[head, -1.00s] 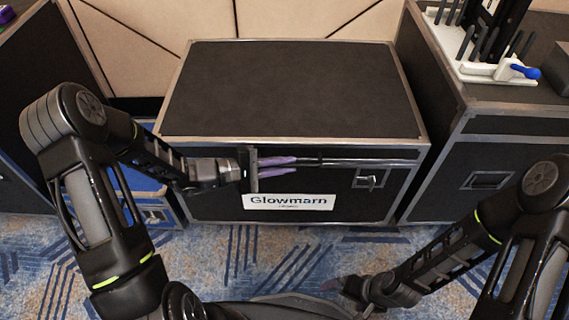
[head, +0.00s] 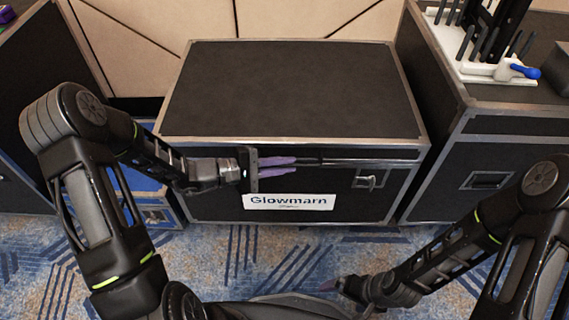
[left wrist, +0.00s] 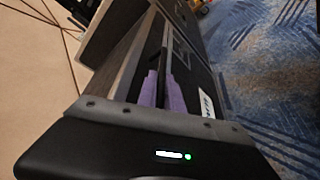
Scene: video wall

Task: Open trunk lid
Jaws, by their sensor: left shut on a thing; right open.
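The black trunk (head: 210,185) has silver edging and a white "Glowmarn" label (head: 289,202) on its front. Its lid (head: 290,90) lies flat and closed. My left gripper (head: 296,165) is at the upper front, its purple fingers pointing right along the lid's front edge, one above the other. It is shut on the lid's front edge, though the fingers hide the contact. The left wrist view shows the same fingers (left wrist: 162,88) with a dark strip between them. My right gripper (head: 335,285) is open and empty, low over the carpet, away from the trunk.
A silver latch (head: 370,180) is on the trunk's front right. Another black case (head: 500,150) stands close at the right, carrying a white rack with a blue-handled tool (head: 525,72). A blue case (head: 150,205) is at the left. A beige panelled wall (head: 300,18) is behind.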

